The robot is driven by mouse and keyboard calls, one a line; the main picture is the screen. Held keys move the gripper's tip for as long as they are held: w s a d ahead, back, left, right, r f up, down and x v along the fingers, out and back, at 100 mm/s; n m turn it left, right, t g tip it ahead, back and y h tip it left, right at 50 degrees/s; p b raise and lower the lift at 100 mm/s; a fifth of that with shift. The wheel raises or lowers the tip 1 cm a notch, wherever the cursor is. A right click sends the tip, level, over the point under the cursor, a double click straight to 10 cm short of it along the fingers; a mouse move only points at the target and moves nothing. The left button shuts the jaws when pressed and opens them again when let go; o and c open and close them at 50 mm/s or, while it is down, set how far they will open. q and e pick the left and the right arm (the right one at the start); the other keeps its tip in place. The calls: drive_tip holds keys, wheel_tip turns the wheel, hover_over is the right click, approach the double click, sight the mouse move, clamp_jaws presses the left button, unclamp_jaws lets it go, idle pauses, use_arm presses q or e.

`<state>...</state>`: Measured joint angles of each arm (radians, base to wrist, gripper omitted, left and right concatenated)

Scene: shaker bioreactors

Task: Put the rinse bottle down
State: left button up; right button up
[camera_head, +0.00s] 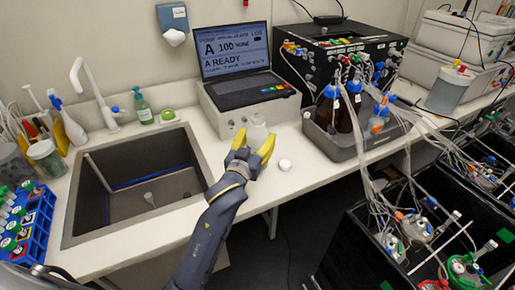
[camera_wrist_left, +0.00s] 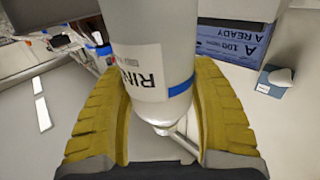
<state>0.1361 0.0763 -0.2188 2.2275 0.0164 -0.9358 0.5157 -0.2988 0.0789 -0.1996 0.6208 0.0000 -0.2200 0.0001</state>
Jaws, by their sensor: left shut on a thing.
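The rinse bottle (camera_wrist_left: 150,30) is whitish with a blue band and a white label whose visible letters read "RIN". In the wrist view it sits between the two yellow fingers of my left gripper (camera_head: 248,155), which is shut on it. In the head view the pale bottle (camera_head: 257,130) shows just beyond the fingers, in front of the grey instrument with the screen. The fingers hide its lower part, so I cannot tell whether its base touches the counter. My right gripper is not in view.
The sink (camera_head: 130,205) is at left, and a grey tray (camera_head: 345,150) with brown bottles is at right. The instrument (camera_head: 240,100) stands behind. Some bare counter (camera_head: 305,178) lies near the front edge.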

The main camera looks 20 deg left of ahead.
sight(258, 148)
use_arm(q)
drive_tip(key=shift+f, duration=1.9)
drive_tip(key=shift+f, duration=0.1)
drive_tip(key=o, duration=1.2)
drive_tip(key=shift+o, duration=0.2)
drive_tip(key=s, duration=1.2)
drive_tip(key=shift+a, duration=0.25)
